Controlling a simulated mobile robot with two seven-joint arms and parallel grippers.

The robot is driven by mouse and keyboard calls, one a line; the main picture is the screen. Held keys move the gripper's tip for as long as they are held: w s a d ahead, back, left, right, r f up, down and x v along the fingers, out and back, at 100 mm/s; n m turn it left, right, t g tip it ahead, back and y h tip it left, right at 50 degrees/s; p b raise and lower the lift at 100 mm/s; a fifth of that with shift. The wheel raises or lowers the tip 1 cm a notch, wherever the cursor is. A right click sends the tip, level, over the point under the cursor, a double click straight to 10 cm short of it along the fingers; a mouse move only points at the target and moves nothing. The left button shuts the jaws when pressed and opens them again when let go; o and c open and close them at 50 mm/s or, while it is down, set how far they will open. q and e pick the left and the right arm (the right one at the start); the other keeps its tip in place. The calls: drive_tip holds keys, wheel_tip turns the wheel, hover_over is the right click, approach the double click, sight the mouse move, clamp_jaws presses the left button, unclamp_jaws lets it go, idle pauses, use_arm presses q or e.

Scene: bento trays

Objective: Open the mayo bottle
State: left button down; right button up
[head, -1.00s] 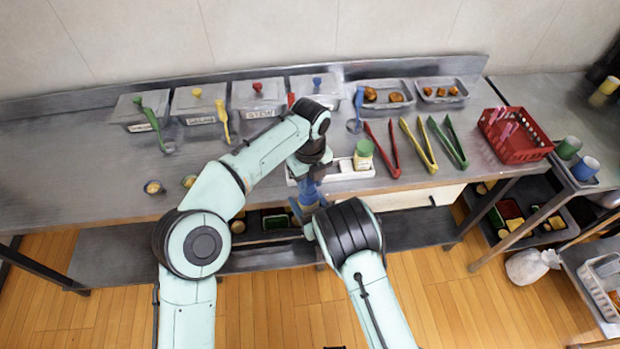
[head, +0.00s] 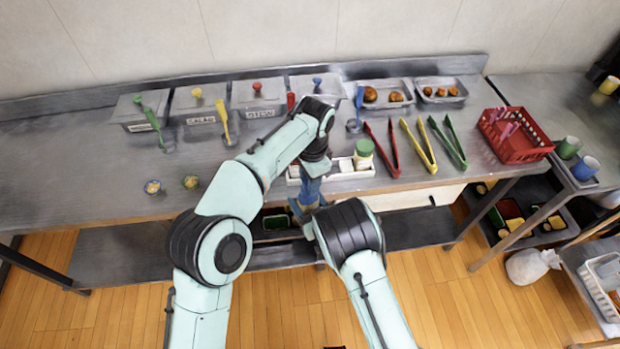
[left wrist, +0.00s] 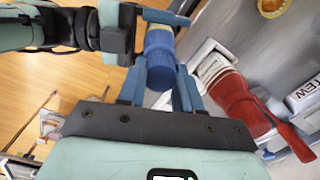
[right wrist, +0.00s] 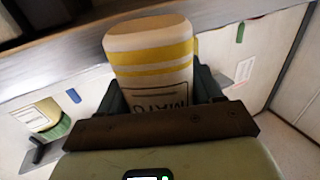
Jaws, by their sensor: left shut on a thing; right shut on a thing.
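The mayo bottle (right wrist: 155,62) is cream with yellow bands and an upside-down label in the right wrist view. My right gripper (right wrist: 160,95) is shut on its body. A ribbed blue cap (left wrist: 160,72) sits between the blue fingers of my left gripper (left wrist: 158,88), which is shut on it. In the head view my left gripper (head: 309,188) hangs at the counter's front edge, meeting my right gripper (head: 302,212) from above. The cap end of the bottle is hidden in the right wrist view, so I cannot tell whether the cap is still attached.
The steel counter (head: 100,180) has lidded containers along the back. Red tongs (head: 381,150) and a red basket (head: 520,145) lie farther right. A lower shelf (head: 120,253) runs beneath.

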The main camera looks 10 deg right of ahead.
use_arm(q)
drive_tip(key=n, duration=0.5)
drive_tip(key=shift+w, duration=0.1)
use_arm(e)
drive_tip(key=shift+s+a, duration=0.1)
drive_tip(key=shift+a, duration=0.1)
use_arm(q)
drive_tip(key=n, duration=0.4)
drive_tip(key=shift+r+n, duration=0.1)
drive_tip(key=shift+n, duration=0.3)
drive_tip(key=n, duration=0.4)
drive_tip(key=shift+n, duration=0.4)
drive_tip(key=n, duration=0.3)
drive_tip(key=shift+a, duration=0.1)
use_arm(e)
drive_tip(key=shift+d, duration=0.1)
use_arm(q)
drive_tip(key=shift+r, duration=0.2)
drive_tip(key=shift+r, duration=0.9)
use_arm(e)
drive_tip(key=shift+d, duration=0.1)
